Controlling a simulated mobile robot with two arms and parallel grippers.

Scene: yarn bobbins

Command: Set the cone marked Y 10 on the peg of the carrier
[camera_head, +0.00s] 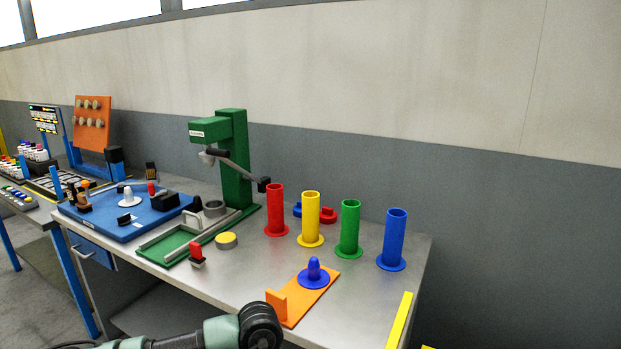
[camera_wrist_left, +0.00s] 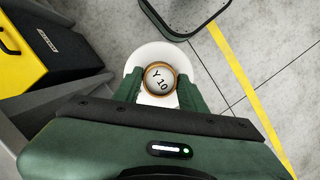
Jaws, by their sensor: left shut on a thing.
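The cone marked Y 10 (camera_wrist_left: 160,78) is in the left wrist view, its round label facing the camera and a wider white round part behind it. The two green fingers of my left gripper (camera_wrist_left: 157,92) are shut on it, one on each side. Grey floor shows beyond it. In the head view, the orange carrier (camera_head: 294,308) lies at the table's front edge with an upright blue peg (camera_head: 314,268) on a round blue base. The peg is bare. My left arm shows at the bottom of the head view, but its gripper and the cone are out of that frame. My right gripper is not seen.
Red (camera_head: 276,210), yellow (camera_head: 311,218), green (camera_head: 349,229) and blue (camera_head: 395,239) tubes stand behind the carrier. A green press (camera_head: 232,160) and blue board (camera_head: 118,224) are further left. In the wrist view, a black and yellow box (camera_wrist_left: 60,50) is at left.

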